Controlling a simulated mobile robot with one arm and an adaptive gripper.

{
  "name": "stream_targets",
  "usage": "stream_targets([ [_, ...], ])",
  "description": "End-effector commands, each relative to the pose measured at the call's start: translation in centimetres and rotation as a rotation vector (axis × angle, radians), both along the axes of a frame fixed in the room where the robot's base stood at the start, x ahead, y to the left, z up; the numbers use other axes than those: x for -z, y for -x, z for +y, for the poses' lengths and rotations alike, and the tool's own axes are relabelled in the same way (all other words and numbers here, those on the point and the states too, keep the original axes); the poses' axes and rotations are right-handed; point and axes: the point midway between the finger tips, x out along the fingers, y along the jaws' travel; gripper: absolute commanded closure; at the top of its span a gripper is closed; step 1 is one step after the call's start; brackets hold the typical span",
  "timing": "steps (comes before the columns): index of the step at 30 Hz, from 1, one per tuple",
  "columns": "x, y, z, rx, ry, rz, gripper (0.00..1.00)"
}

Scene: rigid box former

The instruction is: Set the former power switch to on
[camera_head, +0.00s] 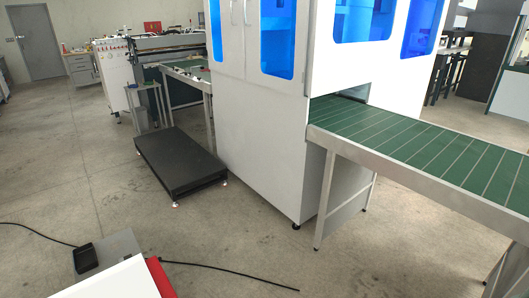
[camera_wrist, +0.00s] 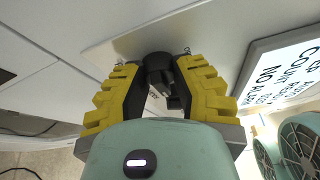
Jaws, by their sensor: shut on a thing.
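In the wrist view, my gripper (camera_wrist: 164,88) has yellow-and-black fingers pointing up at a pale panel (camera_wrist: 120,42). Between the fingertips is a black rotary switch knob (camera_wrist: 160,66) mounted on the panel, and the fingers are shut on it. The knob's markings are not readable, so its on or off position cannot be told. In the head view, the white box former (camera_head: 262,120) with blue windows stands in the middle. My gripper and the switch do not show there.
A green conveyor (camera_head: 440,155) runs out of the former to the right. A low black platform (camera_head: 180,165) lies to its left. A black cable (camera_head: 230,273) crosses the floor. In the wrist view, a lettered sign (camera_wrist: 285,75) is right of the gripper. Open floor lies in front.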

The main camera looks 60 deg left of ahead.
Motion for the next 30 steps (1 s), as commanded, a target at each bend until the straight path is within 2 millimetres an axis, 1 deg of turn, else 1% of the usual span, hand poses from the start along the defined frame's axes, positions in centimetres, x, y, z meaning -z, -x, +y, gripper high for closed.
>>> stream_targets([
  [11, 0.2, 0.0, 0.0, 0.000, -0.005, -0.008, 1.00],
  [12, 0.2, 0.0, 0.0, 0.000, -0.005, -0.008, 0.69],
  [16, 0.1, 0.0, 0.0, 0.000, -0.003, -0.006, 0.56],
  [17, 0.1, 0.0, 0.0, 0.000, -0.003, -0.006, 0.54],
  [25, 0.1, -0.1, 0.1, -0.002, -0.002, -0.005, 0.54],
  [28, 0.1, -0.3, 0.7, -0.003, -0.002, -0.004, 0.54],
  [30, 0.0, -0.6, 1.5, -0.006, -0.002, -0.005, 0.54],
])
